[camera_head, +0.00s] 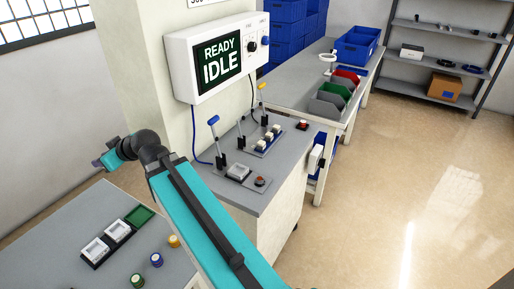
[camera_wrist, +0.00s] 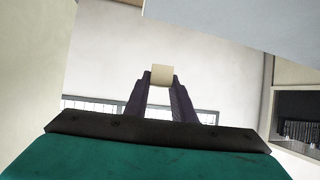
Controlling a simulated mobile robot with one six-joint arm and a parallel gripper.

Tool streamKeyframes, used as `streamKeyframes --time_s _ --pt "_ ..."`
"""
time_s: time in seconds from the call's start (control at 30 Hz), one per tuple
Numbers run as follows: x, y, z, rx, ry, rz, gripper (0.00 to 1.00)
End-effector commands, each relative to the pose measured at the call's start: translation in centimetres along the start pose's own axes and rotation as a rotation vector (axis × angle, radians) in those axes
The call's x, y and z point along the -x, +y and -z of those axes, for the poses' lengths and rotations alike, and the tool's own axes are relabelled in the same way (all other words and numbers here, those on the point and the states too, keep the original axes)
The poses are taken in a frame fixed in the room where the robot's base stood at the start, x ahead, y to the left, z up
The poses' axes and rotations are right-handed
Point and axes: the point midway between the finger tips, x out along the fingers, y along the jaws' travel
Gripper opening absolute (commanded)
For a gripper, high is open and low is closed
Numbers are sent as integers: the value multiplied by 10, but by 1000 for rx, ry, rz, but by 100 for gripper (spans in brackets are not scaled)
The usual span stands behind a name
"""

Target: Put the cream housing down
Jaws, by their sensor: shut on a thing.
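The cream housing (camera_wrist: 162,73) shows in the wrist view as a small pale block between the fingertips. My gripper (camera_wrist: 162,82) is shut on it and holds it up, with a pale wall and a window behind. In the head view my gripper (camera_head: 98,163) is at the left, above and beyond the grey table, well clear of its top. The housing cannot be made out there.
The grey table (camera_head: 60,225) bears a dark tray with white square fixtures (camera_head: 96,250), a green pad (camera_head: 139,216) and several coloured round parts (camera_head: 156,260). A lever console (camera_head: 225,188) stands right of it, below a screen (camera_head: 218,60) reading "READY IDLE". Floor at right is clear.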

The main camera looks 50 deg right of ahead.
Motion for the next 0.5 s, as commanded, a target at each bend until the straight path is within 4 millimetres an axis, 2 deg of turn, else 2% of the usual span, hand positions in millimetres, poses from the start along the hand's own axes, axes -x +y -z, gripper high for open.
streamKeyframes --time_s 0.23,0.5 --pt "16 8 -37 78 0 149 1" --pt "49 36 -74 146 0 269 1"
